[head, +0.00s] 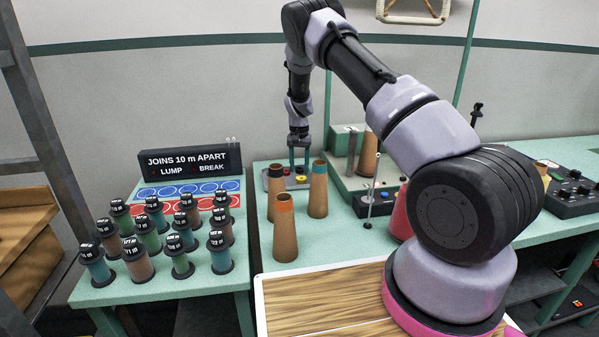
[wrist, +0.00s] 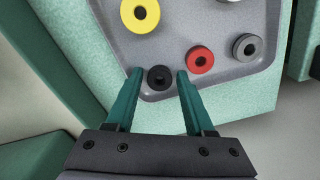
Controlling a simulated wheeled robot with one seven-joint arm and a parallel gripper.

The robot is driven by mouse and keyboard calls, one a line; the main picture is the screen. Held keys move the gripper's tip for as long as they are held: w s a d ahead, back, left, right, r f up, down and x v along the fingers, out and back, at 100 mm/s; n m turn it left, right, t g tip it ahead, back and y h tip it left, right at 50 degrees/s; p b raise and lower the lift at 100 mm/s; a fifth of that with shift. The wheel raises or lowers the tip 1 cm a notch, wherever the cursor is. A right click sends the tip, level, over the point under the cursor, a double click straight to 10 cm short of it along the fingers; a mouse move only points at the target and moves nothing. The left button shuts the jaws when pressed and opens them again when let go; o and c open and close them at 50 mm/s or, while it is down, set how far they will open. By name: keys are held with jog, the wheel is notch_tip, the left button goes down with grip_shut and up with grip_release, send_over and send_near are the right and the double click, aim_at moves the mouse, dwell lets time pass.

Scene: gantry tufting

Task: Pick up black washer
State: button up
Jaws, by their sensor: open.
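In the wrist view the black washer (wrist: 159,78) lies flat on a grey tray (wrist: 165,38), close to the tray's near edge. My gripper (wrist: 158,73) is open, with one green finger on each side of the washer. Small gaps show between the fingers and the washer; I cannot tell how high the fingertips are above the tray. In the head view my gripper (head: 299,165) points down over the tray at the back of the green table. The black washer cannot be made out there.
A red washer (wrist: 200,60) lies just right of the right finger. A yellow washer (wrist: 140,15) and a grey washer (wrist: 244,46) are farther off on the tray. Tan cones (head: 285,235) and (head: 318,190) stand near the gripper. Labelled bobbins (head: 180,255) fill the left table.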

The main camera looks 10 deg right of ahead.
grip_shut()
jog(key=shift+r, duration=0.1)
